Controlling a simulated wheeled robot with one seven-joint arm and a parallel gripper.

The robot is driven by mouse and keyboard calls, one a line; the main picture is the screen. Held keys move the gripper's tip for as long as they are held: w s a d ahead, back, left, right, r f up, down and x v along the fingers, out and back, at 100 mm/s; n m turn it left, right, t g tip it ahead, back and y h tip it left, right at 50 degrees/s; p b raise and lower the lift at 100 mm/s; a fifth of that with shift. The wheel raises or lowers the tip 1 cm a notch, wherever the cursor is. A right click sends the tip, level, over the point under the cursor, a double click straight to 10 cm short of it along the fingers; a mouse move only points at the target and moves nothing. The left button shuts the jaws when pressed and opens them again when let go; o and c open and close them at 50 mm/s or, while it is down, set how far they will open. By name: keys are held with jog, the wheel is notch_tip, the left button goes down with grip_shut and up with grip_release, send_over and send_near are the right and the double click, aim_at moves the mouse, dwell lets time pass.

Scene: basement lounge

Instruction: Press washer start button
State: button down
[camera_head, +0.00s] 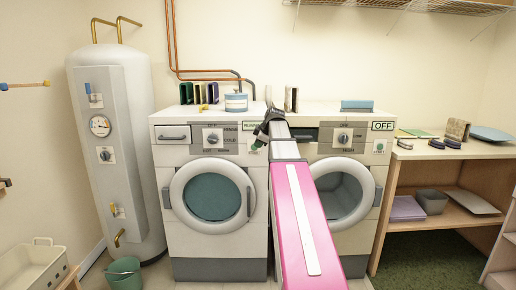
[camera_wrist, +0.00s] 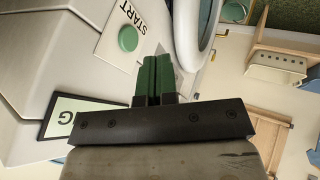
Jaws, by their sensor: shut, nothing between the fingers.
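The washer (camera_head: 180,157) is the left white machine, with a round door and a dial marked RINSE and COLD. Its lit sign reads RUNNING (camera_head: 253,126); the end of that sign also shows in the wrist view (camera_wrist: 90,113). The round green start button (camera_wrist: 128,38) sits on a white START plate in the wrist view. My gripper (camera_wrist: 155,62) is shut and empty, its two green fingers side by side. The fingertips are close to the panel, beside the button and apart from it in the picture. In the head view my gripper (camera_head: 260,140) partly covers the START plate.
A second machine (camera_head: 318,157) stands right of the washer, its sign reading OFF (camera_head: 382,126). A tin (camera_head: 236,102) and several small boxes stand on the washer. A water heater (camera_head: 120,150) and a green bucket (camera_head: 124,272) are at left, a wooden shelf (camera_head: 392,195) at right.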

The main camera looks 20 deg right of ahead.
jog(key=v, duration=0.6)
jog(key=shift+s, duration=0.25)
jog(key=s+a+f+m+g, duration=0.15)
jog(key=a+f, duration=0.25)
jog(key=f, duration=0.4)
jog(key=s+a+f+m+g, duration=0.1)
jog(key=s+a+f+m, duration=0.2)
jog(key=f, duration=0.6)
jog(key=s+a+f+m+g, duration=0.1)
jog(key=s+a+f+m, duration=0.2)
jog(key=f, duration=0.5)
jog(key=s+a+f+m+g+h, duration=0.1)
jog(key=s+a+f, duration=0.3)
jog(key=s+f, duration=0.4)
jog(key=s+a+f+m+g+h, duration=0.1)
jog(key=s+a+f+m, duration=0.3)
jog(key=s+f, duration=0.4)
notch_tip(320, 180, down, 4)
jog(key=shift+a+m+g+h, duration=0.3)
jog(key=shift+a+m+g, duration=0.05)
jog(key=shift+a+g, duration=0.4)
jog(key=shift+s, duration=0.1)
dwell(2.0)
